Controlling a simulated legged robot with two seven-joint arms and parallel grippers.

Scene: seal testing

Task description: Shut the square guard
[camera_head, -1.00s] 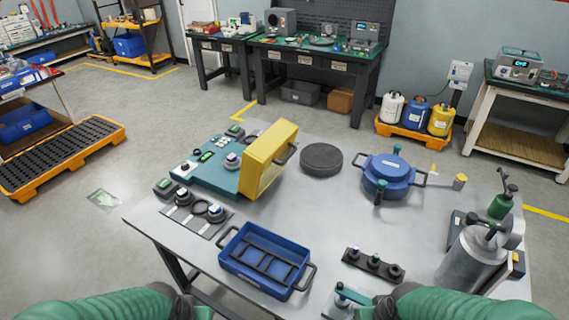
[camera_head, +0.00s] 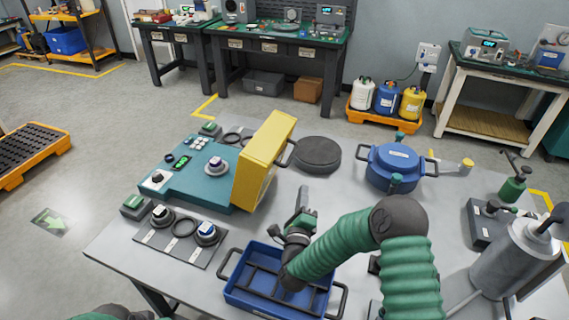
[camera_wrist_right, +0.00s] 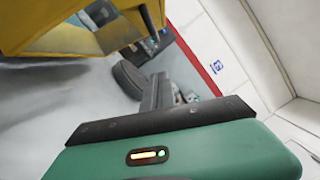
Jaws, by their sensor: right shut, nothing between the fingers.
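The square guard (camera_head: 262,160) is a yellow box-like cover. It stands tilted up on edge at the right side of the teal test station (camera_head: 205,172), so it is open. A dark handle (camera_head: 286,153) sits on its right face. My right gripper (camera_head: 304,198) is shut and empty, above the table just right of the guard and apart from it. In the right wrist view the guard (camera_wrist_right: 70,25) fills the upper left, and my finger (camera_wrist_right: 155,92) points up toward the dark round pad. Only part of my left arm shows at the bottom left; its gripper is out of frame.
A blue tray (camera_head: 232,292) lies under my right forearm. A dark round pad (camera_head: 317,154) and a blue lidded pot (camera_head: 392,168) stand behind. A plate with knobs (camera_head: 150,240) lies in front of the station. A grey cylinder (camera_head: 510,262) stands at the right.

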